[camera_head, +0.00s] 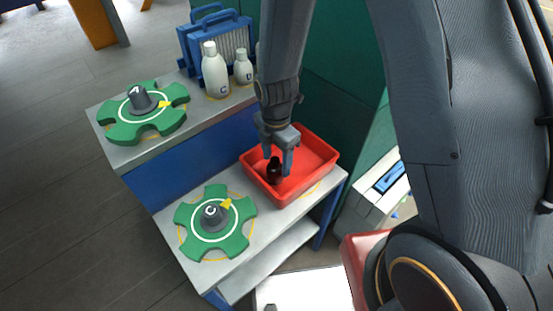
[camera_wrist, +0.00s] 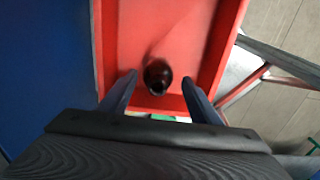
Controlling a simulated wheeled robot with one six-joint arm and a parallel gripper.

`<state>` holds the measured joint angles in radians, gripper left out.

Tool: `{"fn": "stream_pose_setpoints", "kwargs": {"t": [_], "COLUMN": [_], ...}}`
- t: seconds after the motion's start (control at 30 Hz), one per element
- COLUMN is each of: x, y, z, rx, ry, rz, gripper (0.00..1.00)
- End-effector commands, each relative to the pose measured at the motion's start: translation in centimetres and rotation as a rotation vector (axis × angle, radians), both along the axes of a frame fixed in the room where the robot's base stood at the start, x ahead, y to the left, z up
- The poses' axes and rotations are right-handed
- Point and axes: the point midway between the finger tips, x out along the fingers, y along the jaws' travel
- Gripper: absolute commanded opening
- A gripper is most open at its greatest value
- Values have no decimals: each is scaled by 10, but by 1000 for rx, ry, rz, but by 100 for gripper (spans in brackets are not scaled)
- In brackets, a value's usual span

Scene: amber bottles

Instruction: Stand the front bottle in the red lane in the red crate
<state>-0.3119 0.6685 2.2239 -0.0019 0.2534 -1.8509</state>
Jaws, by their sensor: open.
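A dark amber bottle (camera_head: 274,174) is inside the red crate (camera_head: 318,150), near its front left wall. It looks upright, and in the wrist view the bottle (camera_wrist: 157,73) is seen from above with its round top showing. My gripper (camera_head: 279,163) reaches down into the crate with its fingers apart. In the wrist view one finger is on each side of the bottle, with a visible gap to each, so the gripper (camera_wrist: 160,77) is open around it and not holding it. The bottle's base is hard to make out. I cannot see a red lane.
Two green star-shaped wheels (camera_head: 240,238) (camera_head: 115,132) with grey hubs lie on the bench left of the crate. White bottles (camera_head: 214,72) and blue racks (camera_head: 190,48) stand on the upper shelf behind. The rest of the crate floor (camera_wrist: 190,30) is clear.

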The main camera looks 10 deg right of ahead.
Motion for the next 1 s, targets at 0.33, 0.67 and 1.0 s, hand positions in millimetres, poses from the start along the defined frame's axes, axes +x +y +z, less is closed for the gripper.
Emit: {"fn": "stream_pose_setpoints", "kwargs": {"t": [0.33,0.67,1.0], "x": [3,2,1], "y": [1,1,-1], "z": [42,93,119], "rx": [2,2,2], "ry": [-7,-6,-5], "rz": [0,0,-16], "gripper": [57,57,57]}}
